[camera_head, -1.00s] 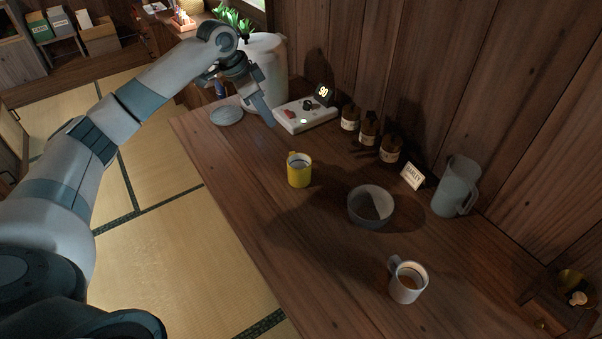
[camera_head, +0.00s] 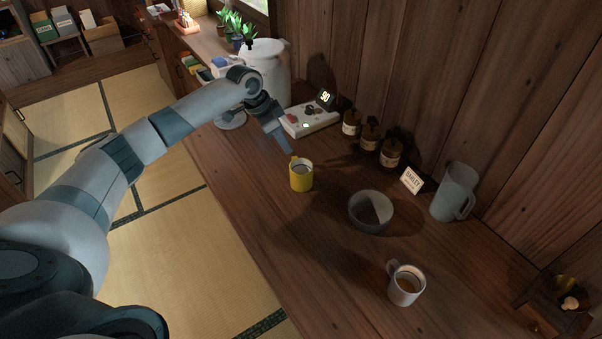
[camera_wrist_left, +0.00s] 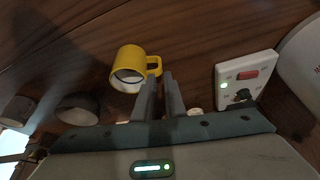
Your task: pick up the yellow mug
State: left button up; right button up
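The yellow mug (camera_head: 301,177) stands upright on the wooden counter (camera_head: 260,220), with its handle on the side facing my left gripper. In the left wrist view the yellow mug (camera_wrist_left: 128,64) is just beyond the fingertips, its handle close ahead of them. My left gripper (camera_head: 287,151) points down beside the mug's handle, slightly above and behind it. In the left wrist view the left gripper (camera_wrist_left: 160,80) shows two fingers with a narrow empty gap between them, so it is open. I cannot tell whether a fingertip touches the handle. My right gripper is not in view.
A grey bowl (camera_head: 371,211) and a white mug (camera_head: 405,285) stand nearer on the counter. A large white pot (camera_head: 266,72) stands behind my arm.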

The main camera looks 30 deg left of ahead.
aim_at(293, 156)
pick_arm(q)
jog(key=shift+x, duration=1.25)
jog(key=shift+p, duration=0.3)
jog(key=shift+w+d+f+p, duration=0.2)
jog(key=shift+w+f+p, duration=0.05)
jog(key=shift+f+p, duration=0.35)
jog(key=p+x, duration=0.1)
jog(key=x, duration=0.2)
jog(key=shift+w+f, duration=0.1)
jog(key=shift+f, duration=0.35)
grip_shut()
